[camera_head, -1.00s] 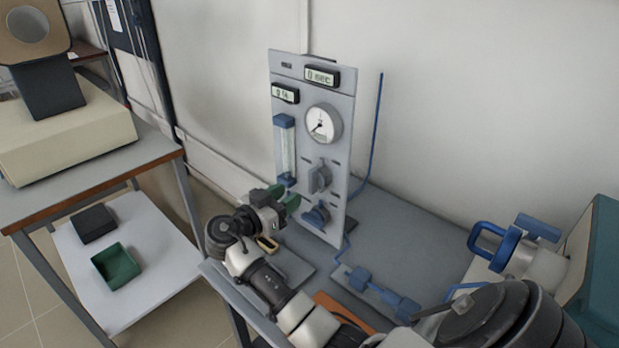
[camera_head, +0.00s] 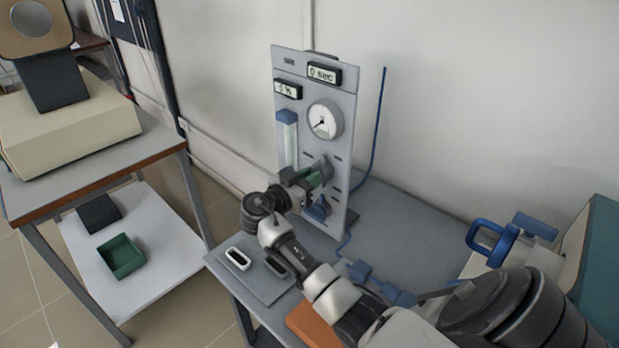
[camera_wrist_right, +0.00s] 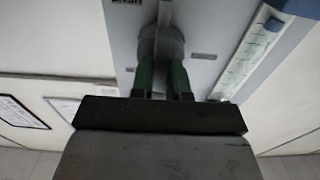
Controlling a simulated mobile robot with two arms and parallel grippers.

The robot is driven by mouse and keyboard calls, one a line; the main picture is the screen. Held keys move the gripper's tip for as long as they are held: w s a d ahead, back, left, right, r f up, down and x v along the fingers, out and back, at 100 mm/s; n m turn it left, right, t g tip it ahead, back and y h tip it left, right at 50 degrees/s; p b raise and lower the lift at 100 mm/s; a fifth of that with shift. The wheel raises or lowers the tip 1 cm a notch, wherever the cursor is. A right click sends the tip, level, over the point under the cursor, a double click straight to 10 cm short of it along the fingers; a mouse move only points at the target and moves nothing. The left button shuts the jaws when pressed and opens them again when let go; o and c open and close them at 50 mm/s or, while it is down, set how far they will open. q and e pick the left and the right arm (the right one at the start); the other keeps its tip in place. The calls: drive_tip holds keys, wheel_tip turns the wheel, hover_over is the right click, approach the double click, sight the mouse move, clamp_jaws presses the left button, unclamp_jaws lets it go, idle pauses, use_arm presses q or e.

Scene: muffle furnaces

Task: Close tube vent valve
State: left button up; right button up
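An upright grey panel (camera_head: 345,95) carries a grey upper knob (camera_head: 326,164) and a blue lower knob (camera_head: 318,211). I cannot tell by a label which one is the tube vent valve. My right gripper (camera_head: 314,178) is at the grey upper knob and partly hides it. In the right wrist view its green fingers (camera_wrist_right: 163,80) stand apart, with the grey knob (camera_wrist_right: 163,45) just at their tips. Whether the fingers touch the knob is not clear. My left gripper is not in view.
The panel also has a dial gauge (camera_head: 325,119), a flow tube (camera_head: 289,140) and two displays. Blue fittings (camera_head: 362,273) lie on the grey table (camera_head: 395,235) at its foot. A beige device (camera_head: 70,130) stands on a separate table at left.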

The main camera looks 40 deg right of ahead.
clamp_jaws()
drive_tip(key=shift+w+f+n+p, duration=0.1)
drive_tip(key=shift+n+p, duration=0.45)
drive_tip(key=shift+n, duration=2.45)
drive_tip(key=shift+w+f+n+p, duration=0.15)
drive_tip(key=shift+n+p, duration=0.4)
drive_tip(key=shift+n, duration=2.45)
drive_tip(key=shift+w+n+p, duration=0.1)
drive_tip(key=shift+n+p, duration=0.45)
drive_tip(key=shift+n, duration=2.45)
drive_tip(key=o, duration=0.6)
unclamp_jaws()
drive_tip(key=shift+a+f, duration=0.1)
drive_tip(key=shift+a, duration=0.05)
